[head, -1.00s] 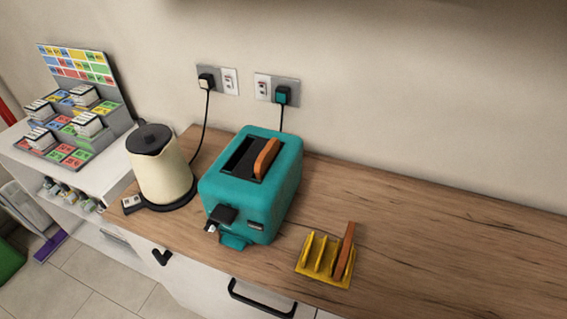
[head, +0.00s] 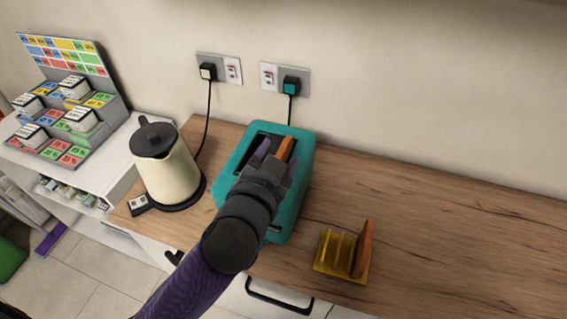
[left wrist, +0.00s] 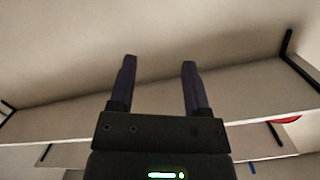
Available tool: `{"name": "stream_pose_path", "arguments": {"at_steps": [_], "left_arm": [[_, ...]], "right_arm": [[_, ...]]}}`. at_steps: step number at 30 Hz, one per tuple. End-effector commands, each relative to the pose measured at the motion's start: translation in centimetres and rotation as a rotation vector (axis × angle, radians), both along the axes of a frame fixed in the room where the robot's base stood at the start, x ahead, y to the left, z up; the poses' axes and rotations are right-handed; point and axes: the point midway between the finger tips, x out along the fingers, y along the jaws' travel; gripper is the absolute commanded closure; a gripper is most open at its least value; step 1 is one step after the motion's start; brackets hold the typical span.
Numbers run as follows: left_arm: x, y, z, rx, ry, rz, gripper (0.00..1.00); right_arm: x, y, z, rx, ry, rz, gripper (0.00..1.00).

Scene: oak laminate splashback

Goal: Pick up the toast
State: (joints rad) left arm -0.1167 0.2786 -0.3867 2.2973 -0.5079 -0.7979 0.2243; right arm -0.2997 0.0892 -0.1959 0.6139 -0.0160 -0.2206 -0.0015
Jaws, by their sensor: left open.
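A brown slice of toast (head: 286,147) stands up out of the slot of the teal toaster (head: 293,205). My left gripper (head: 279,154) is over the toaster, its fingers pointing towards the back wall and close to this slice. It is open; the left wrist view also shows its two fingers (left wrist: 159,62) apart with nothing between them. I cannot tell whether a finger touches the toast. My gripper and arm hide much of the toaster's top and front. Another slice of toast (head: 363,247) stands in the right side of the yellow rack (head: 334,257). My right gripper is not in view.
A cream kettle (head: 165,168) stands left of the toaster. Cords run up to wall sockets (head: 284,80). A display stand (head: 75,103) is at far left. The wooden counter (head: 450,230) is clear to the right. The left wrist view shows a shelf (left wrist: 240,90).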

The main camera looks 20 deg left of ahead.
Motion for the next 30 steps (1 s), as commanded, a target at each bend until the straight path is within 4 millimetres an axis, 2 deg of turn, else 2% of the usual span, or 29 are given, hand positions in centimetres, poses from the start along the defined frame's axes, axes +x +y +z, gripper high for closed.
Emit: {"name": "stream_pose_path", "arguments": {"at_steps": [1,4,6,8,9,10,11,12,14,15,16,18,21,24,30], "left_arm": [[1.0,-1.2,2.7,0.038,-0.135,-0.057,0.38],[1.7,-4.9,8.3,0.142,-0.439,-0.226,0.38],[0.9,-8.3,11.8,0.252,-0.664,-0.395,0.38],[-0.7,-11.8,13.8,0.391,-0.858,-0.593,0.38],[-2.1,-14.3,14.1,0.521,-0.975,-0.759,0.38],[-3.2,-15.9,13.5,0.645,-1.046,-0.9,0.38],[-4.0,-17.1,12.2,0.79,-1.089,-1.055,0.38],[-4.5,-17.6,9.5,1.012,-1.093,-1.261,0.38],[-3.3,-15.8,5.1,1.361,-0.961,-1.523,0.38],[-1.7,-13.2,2.8,1.577,-0.801,-1.645,0.38],[-0.4,-10.8,1.7,1.721,-0.656,-1.706,0.38],[2.3,-5.2,0.8,1.973,-0.308,-1.764,0.38],[4.4,0.6,1.5,2.146,0.06,-1.739,0.38],[5.2,2.6,1.2,2.19,0.2,-1.719,0.38],[6.6,2.5,-2.1,2.192,0.205,-1.721,0.38]], "right_arm": [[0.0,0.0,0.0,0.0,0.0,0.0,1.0],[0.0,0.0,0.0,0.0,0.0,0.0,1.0],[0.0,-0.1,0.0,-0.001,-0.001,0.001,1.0],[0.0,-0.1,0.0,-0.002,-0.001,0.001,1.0],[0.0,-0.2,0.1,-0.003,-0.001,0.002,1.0],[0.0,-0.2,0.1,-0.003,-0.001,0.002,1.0],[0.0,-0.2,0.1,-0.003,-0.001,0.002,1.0],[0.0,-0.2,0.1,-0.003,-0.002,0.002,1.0],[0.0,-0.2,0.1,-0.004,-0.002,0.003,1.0],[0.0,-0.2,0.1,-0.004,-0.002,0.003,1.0],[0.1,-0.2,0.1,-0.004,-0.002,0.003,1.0],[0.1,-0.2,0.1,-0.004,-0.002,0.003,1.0],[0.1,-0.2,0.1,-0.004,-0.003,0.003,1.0],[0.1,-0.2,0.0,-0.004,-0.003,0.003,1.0],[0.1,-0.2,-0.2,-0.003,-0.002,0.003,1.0]]}}
